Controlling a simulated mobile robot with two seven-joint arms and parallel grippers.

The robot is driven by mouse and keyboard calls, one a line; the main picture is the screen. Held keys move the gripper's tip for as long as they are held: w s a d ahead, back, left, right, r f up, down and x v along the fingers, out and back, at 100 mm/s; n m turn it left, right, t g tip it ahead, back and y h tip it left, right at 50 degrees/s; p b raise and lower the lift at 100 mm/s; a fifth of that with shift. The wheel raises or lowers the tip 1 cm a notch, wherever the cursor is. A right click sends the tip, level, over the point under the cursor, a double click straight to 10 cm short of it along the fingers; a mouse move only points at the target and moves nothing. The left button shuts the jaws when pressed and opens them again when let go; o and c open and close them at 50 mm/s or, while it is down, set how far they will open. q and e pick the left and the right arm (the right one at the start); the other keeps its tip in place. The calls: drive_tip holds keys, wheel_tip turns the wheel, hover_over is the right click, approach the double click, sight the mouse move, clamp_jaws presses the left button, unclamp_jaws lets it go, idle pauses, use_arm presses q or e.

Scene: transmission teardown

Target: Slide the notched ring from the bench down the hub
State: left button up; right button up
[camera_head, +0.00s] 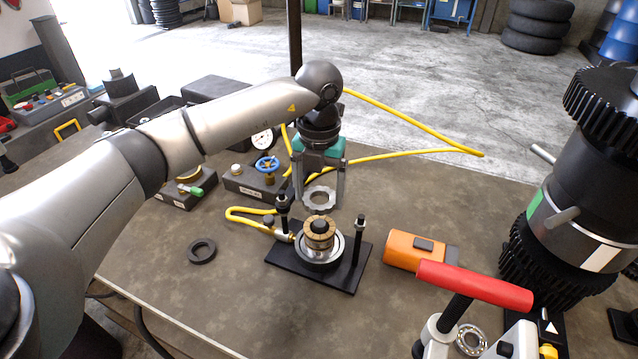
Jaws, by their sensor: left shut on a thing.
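My left gripper (320,200) reaches down over the bench and is shut on a pale grey notched ring (309,202). The ring is held between the two fingers, with its centre hole showing. The hub (320,240) stands upright on a black base plate (340,280), with a dark top, a brass-coloured band and a silver round flange below. In the picture the ring is just above and behind the hub, apart from it. Its exact height is hard to tell. My right gripper is not in view.
Two dark posts (359,238) rise from the plate beside the hub. A black ring (202,251) lies to the left on the bench. A yellow hose (240,213) runs behind. An orange tool (414,250), a red handle (474,287) and a large geared shaft (568,205) stand right.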

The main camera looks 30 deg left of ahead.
use_arm(q)
drive_tip(key=shift+f+b, duration=2.45)
drive_tip(key=shift+f, duration=0.8)
drive_tip(key=o, duration=1.5)
drive_tip(key=shift+r, duration=0.1)
wheel_tip(320, 180, up, 15)
wheel_tip(320, 180, up, 7)
drive_tip(key=p, duration=0.6)
hover_over(319, 224)
drive_tip(key=shift+s, duration=0.1)
